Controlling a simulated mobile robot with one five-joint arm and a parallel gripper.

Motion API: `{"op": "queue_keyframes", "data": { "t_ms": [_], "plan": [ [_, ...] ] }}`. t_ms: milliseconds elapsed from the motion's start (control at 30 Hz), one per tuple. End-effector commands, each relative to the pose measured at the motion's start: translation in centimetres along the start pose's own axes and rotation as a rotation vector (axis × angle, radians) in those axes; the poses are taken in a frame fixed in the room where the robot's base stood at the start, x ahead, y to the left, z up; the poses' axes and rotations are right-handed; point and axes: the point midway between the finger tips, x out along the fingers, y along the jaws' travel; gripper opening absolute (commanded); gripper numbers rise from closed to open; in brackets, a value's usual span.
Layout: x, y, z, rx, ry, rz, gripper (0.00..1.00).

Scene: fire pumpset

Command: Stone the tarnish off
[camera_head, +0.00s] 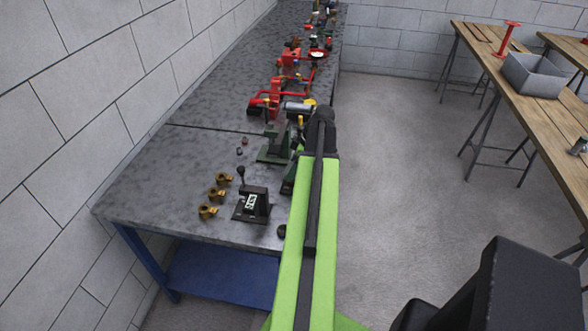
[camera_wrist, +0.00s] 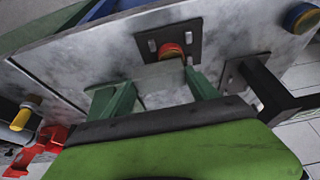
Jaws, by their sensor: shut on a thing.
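In the wrist view, my gripper (camera_wrist: 148,92) has its two green fingers on either side of a pale grey-green flat slab (camera_wrist: 150,76), which looks like a stone. The slab is close to a dark plate (camera_wrist: 192,44) with a round red and coppery piece (camera_wrist: 171,50) at its middle. I cannot tell whether slab and piece touch. Any tarnish is too small to make out. In the head view, my green and black arm reaches along the bench's right edge, and its dark end hides the fingers and the slab.
The grey bench (camera_head: 150,190) holds brass fittings (camera_head: 208,211), a black labelled device (camera_head: 252,205), a dark green device (camera_head: 275,148) and red pump parts (camera_head: 270,103). A wooden table (camera_head: 545,115) with a grey bin (camera_head: 533,75) stands right. The floor (camera_head: 400,160) between is clear.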

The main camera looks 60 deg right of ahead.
Motion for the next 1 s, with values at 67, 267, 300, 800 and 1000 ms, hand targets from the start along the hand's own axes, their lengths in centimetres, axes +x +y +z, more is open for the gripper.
{"op": "queue_keyframes", "data": {
  "t_ms": [67,267,300,800,1000],
  "plan": [
    [0.0,0.0,0.0,0.000,0.000,0.000,0.35],
    [-1.4,-0.1,-0.6,0.000,0.001,-0.001,0.35],
    [-1.9,-0.1,-0.8,0.000,0.001,-0.001,0.35],
    [-5.7,-0.1,-2.3,0.000,0.001,-0.001,0.35],
    [-5.7,-0.1,-2.3,0.000,0.001,-0.001,0.35]
  ]
}}
